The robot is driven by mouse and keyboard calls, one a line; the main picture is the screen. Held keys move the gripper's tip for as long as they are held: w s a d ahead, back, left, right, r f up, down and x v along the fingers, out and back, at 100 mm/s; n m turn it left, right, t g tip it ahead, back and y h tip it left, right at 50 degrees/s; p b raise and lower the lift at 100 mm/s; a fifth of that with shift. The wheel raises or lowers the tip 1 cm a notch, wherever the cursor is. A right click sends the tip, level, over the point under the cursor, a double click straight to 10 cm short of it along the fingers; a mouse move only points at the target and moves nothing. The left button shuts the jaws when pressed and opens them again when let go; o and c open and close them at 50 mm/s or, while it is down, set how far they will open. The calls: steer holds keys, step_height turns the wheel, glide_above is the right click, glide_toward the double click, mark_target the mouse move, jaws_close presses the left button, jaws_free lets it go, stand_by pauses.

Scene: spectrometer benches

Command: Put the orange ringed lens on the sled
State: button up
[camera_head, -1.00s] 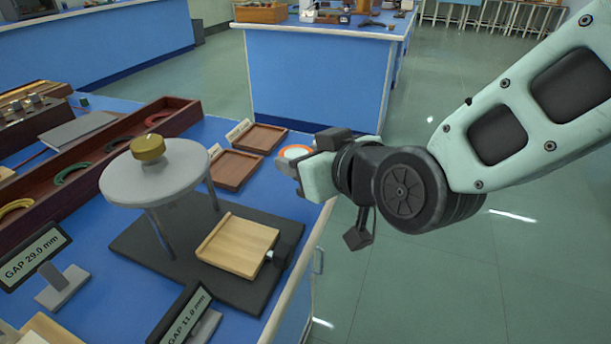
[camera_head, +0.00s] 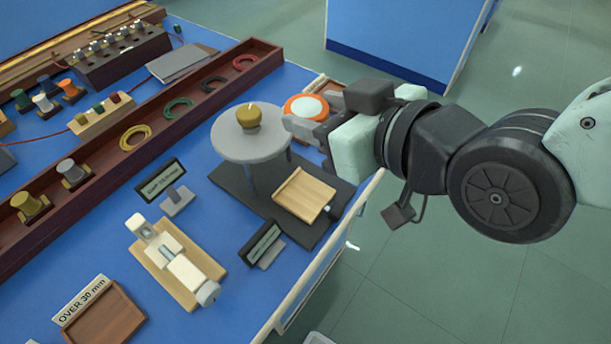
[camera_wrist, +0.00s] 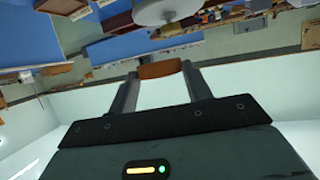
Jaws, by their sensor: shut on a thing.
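The orange ringed lens (camera_head: 306,107), with a pale disc inside its orange rim, is held at the tip of my gripper (camera_head: 318,115). In the wrist view the lens (camera_wrist: 160,69) is an orange band between the two fingers of my gripper (camera_wrist: 160,80), which are shut on it. A light wooden plate with a raised edge, seemingly the sled (camera_head: 304,194), lies on a dark base (camera_head: 335,228). The lens is above the bench, up and level with the right rim of the round grey table, with the sled lower in the picture.
The round grey table (camera_head: 252,151) bears a brass knob-like piece (camera_head: 249,117) and stands over the dark base beside the sled. Gap signs (camera_head: 160,181) (camera_head: 262,243) stand nearby. A long wooden rack (camera_head: 65,222) holds coloured rings. Open floor lies right of the bench.

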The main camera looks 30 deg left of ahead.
mark_target(315, 203)
steer(key=shift+s+f, duration=0.15)
steer(key=shift+s, duration=0.05)
step_height(315, 203, down, 17)
steer(key=shift+f+b, duration=0.2)
steer(key=shift+b, duration=0.7)
steer(key=shift+f, duration=0.2)
steer(key=o, duration=1.1)
steer(key=shift+c, duration=0.2)
steer(key=shift+r, duration=0.15)
